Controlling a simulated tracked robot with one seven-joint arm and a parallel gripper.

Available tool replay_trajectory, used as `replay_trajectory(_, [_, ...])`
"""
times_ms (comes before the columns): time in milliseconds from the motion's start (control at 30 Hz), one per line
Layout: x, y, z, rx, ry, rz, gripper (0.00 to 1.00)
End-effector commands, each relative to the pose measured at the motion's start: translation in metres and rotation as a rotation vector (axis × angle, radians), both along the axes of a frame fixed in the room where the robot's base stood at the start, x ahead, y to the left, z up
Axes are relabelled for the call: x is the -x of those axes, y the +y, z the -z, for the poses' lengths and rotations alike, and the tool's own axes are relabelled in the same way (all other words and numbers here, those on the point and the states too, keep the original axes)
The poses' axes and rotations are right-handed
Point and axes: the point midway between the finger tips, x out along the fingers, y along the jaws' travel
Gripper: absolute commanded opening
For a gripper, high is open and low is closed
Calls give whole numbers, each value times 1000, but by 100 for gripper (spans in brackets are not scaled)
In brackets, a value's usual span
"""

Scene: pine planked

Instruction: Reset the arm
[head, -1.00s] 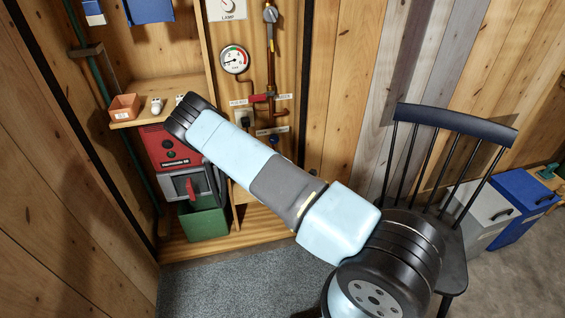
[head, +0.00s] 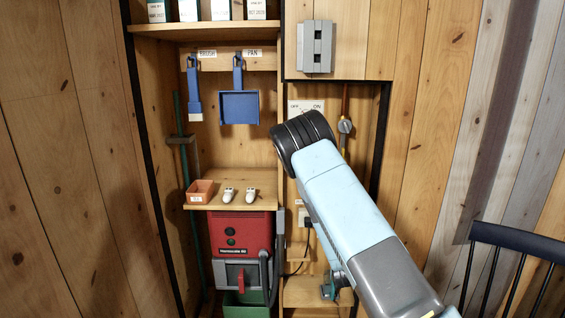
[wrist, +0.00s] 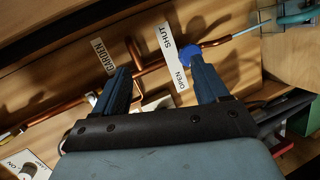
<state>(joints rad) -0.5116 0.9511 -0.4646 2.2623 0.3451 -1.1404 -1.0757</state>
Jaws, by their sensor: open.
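My gripper (wrist: 158,72) is open in the wrist view, with its two dark blue fingers apart and nothing clearly held between them. A blue knob (wrist: 188,55) shows at the tip of the right finger; I cannot tell if they touch. Copper pipe (wrist: 215,43) and labels reading GARDEN (wrist: 104,58), SHUT (wrist: 166,36) and OPEN (wrist: 181,80) lie on the wooden panel just beyond the fingers. In the head view, my light blue arm (head: 345,200) bends in front of the panel, and the gripper cannot be made out there.
Left of my arm, a shelf (head: 202,206) holds an orange tray (head: 200,192) and two small white items. A red machine (head: 240,233) stands below. A blue dustpan (head: 239,107) and brush (head: 195,103) hang above. A grey box (head: 316,46) is mounted higher up. A dark chair (head: 515,240) stands at right.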

Motion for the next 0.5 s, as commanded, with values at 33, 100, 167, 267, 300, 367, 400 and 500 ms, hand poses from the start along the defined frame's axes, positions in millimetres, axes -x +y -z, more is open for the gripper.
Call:
replay_trajectory(33, [-1,-1,-12,-52,7,23,74])
replay_trajectory(100, [-1,-1,-24,-122,28,52,74])
replay_trajectory(167, [0,-1,-35,-179,44,74,74])
replay_trajectory(267, [3,1,-54,-273,70,109,74])
replay_trajectory(300, [4,1,-61,-312,81,124,74])
replay_trajectory(367, [7,1,-73,-366,96,143,74])
replay_trajectory(400, [9,2,-81,-401,108,154,74])
replay_trajectory(500, [16,3,-101,-488,134,184,74])
